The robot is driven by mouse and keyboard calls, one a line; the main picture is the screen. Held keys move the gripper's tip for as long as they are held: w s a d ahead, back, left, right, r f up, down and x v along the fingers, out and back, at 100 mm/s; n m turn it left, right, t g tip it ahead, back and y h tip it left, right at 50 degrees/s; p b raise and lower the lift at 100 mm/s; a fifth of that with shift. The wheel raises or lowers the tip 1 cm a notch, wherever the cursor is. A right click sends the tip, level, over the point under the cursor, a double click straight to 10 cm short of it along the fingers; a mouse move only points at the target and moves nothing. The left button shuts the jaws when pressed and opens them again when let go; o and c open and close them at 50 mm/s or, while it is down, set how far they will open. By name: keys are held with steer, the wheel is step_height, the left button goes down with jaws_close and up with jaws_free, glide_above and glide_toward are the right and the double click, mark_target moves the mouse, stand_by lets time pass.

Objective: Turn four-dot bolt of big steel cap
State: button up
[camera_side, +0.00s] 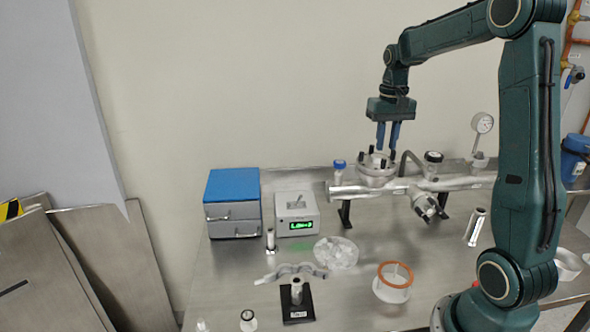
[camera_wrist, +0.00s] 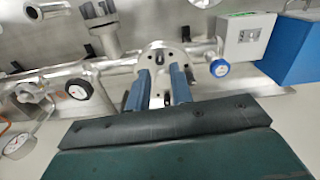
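The big steel cap (camera_side: 376,172) is a round flange with several dark upright bolts, on top of the horizontal steel pipe. In the wrist view the cap (camera_wrist: 160,54) lies just beyond my fingertips. My gripper (camera_side: 387,149) points down over the cap's right part, its blue fingertips close to the bolt tops. In the wrist view my gripper (camera_wrist: 160,73) has its two fingers apart, with nothing clearly held between them. Dot marks on the bolts are too small to read, so I cannot tell which bolt is the four-dot one. The fingers partly hide the cap.
A display box (camera_side: 296,214) and blue-topped cabinet (camera_side: 233,203) are farther left. Loose parts, including an orange-rimmed ring (camera_side: 394,275), lie in front.

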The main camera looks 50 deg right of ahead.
steer(key=shift+w+d+r+m, duration=0.45)
steer(key=shift+w+r+m, duration=0.1)
steer(key=shift+m, duration=0.65)
step_height(320, 180, up, 4)
steer(key=w+d+m, duration=0.3)
steer(key=m, duration=0.5)
step_height(320, 180, up, 4)
steer(key=m, duration=1.1)
glide_above(372, 145)
steer(key=shift+d+r, duration=0.2)
steer(key=shift+d, duration=0.05)
steer(key=shift+f, duration=0.1)
step_height(372, 145, down, 14)
steer(key=shift+r, duration=0.15)
jaws_close()
